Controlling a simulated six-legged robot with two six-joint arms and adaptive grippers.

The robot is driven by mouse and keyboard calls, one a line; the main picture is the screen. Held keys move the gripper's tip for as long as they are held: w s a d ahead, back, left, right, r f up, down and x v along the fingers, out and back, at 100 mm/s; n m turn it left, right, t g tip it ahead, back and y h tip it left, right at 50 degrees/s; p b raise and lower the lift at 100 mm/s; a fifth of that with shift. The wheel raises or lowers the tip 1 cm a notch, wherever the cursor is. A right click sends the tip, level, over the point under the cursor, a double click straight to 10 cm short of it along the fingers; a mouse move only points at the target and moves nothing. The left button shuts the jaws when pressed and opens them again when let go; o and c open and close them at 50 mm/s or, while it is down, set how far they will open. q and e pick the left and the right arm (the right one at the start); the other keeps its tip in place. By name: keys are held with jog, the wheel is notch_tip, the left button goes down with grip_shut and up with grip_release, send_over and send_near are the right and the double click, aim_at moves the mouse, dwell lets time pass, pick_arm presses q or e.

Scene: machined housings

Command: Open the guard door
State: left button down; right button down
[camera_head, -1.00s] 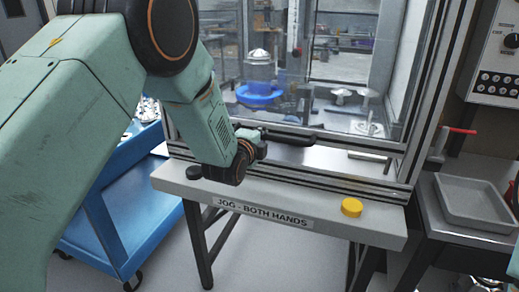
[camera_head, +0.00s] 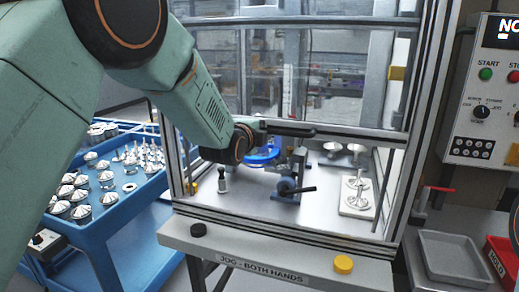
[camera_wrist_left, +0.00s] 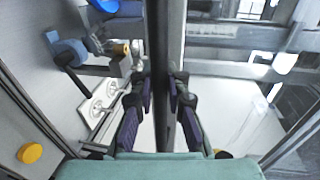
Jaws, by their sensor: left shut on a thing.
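The guard door (camera_head: 365,136) is a clear framed panel on the front of the machine enclosure. Its bottom rail is raised well above the enclosure sill, leaving an opening beneath. My left gripper (camera_head: 259,132) is at the door's black handle (camera_head: 292,131), shut on it near its left end. In the left wrist view, the gripper's fingers (camera_wrist_left: 163,90) close from both sides on the dark handle bar (camera_wrist_left: 160,35). My arm hides part of the door's upper left. My right gripper is in neither view.
Inside stand a clamp with a black lever (camera_head: 290,187), a blue ring (camera_head: 263,154) and a plate with metal parts (camera_head: 357,205). Black (camera_head: 198,230) and yellow (camera_head: 343,264) buttons sit on the front ledge. A blue cart (camera_head: 95,225) stands left, a grey tray (camera_head: 450,258) right.

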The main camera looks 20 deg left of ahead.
pick_arm(q)
notch_tip(320, 180, up, 16)
jog(key=p, duration=0.6)
jog(key=shift+w+f+p, duration=0.1)
jog(key=shift+f+p, duration=0.05)
jog(key=shift+p, duration=0.25)
jog(key=c, duration=1.8)
grip_release()
jog(key=shift+f, duration=0.1)
jog(key=o, duration=0.5)
jog(key=shift+s+r, duration=0.2)
jog(key=shift+s, duration=0.2)
jog(key=shift+c, duration=0.2)
jog(key=shift+w+f, duration=0.15)
jog(key=shift+w, duration=0.15)
jog(key=s+r, duration=0.2)
jog(key=s, duration=1)
jog(key=shift+a+r, duration=0.25)
jog(key=shift+r, duration=0.05)
jog(key=shift+w+f, duration=0.1)
